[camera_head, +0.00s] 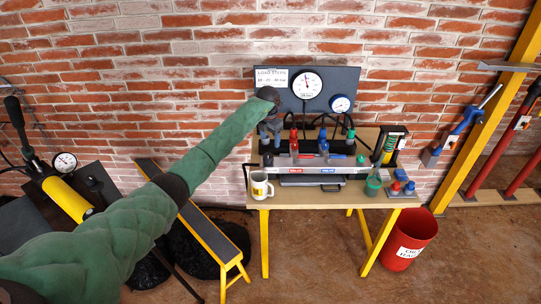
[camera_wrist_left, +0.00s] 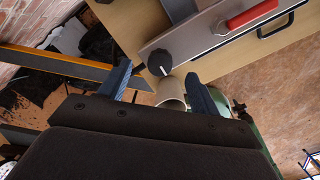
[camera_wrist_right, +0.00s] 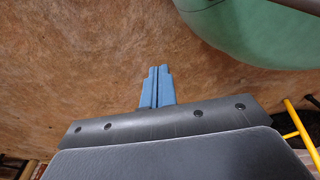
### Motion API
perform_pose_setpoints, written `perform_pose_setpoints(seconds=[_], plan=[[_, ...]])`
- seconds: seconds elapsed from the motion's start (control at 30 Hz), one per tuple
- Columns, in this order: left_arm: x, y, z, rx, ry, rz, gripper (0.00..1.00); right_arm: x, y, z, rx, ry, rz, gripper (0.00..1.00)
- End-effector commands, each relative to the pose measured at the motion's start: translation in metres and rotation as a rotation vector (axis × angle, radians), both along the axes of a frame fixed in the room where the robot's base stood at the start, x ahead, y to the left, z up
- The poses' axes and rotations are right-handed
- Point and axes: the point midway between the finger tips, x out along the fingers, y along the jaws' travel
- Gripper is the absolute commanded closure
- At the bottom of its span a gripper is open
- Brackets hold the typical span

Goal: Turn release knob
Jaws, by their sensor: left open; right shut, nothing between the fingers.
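A black round knob (camera_wrist_left: 158,62) with a white pointer line sits at the end of a grey metal panel in the left wrist view. In the head view, a dark knob (camera_head: 268,160) shows at the left end of the bench unit (camera_head: 310,163). My left gripper (camera_head: 270,143) is just above that end of the unit. In the left wrist view its blue fingers (camera_wrist_left: 160,80) are spread, with the knob ahead between them and nothing held. My right gripper (camera_wrist_right: 157,75) is shut and empty over the brown floor, and is out of the head view.
A cream mug (camera_head: 260,187) stands at the bench's front left, close to my left gripper's fingers (camera_wrist_left: 172,92) in the wrist view. Gauges (camera_head: 307,85) are on a grey board behind. A red bin (camera_head: 411,235) stands right of the bench, a yellow-edged beam (camera_head: 205,230) left.

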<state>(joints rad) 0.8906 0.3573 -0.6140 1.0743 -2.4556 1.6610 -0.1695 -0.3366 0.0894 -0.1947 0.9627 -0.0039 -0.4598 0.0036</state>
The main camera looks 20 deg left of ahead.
Motion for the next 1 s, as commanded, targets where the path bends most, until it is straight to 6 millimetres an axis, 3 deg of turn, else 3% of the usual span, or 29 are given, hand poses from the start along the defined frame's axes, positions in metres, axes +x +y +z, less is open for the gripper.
perform_pose_setpoints(seconds=[0.1,0.27,0.7,1.0], plan=[[-0.012,0.003,0.0,0.019,0.062,-0.008,0.37,0.004,0.001,0.001,0.005,-0.021,0.0,1.0],[-0.015,0.004,-0.005,0.022,0.078,-0.019,0.37,-0.001,0.0,0.001,0.005,-0.021,0.0,1.0],[-0.015,0.002,-0.057,0.02,0.077,-0.019,0.37,-0.062,-0.012,-0.006,-0.002,0.021,0.001,1.0],[-0.014,0.003,-0.077,0.02,0.075,-0.02,0.37,-0.082,-0.016,-0.01,-0.004,0.034,0.001,1.0]])
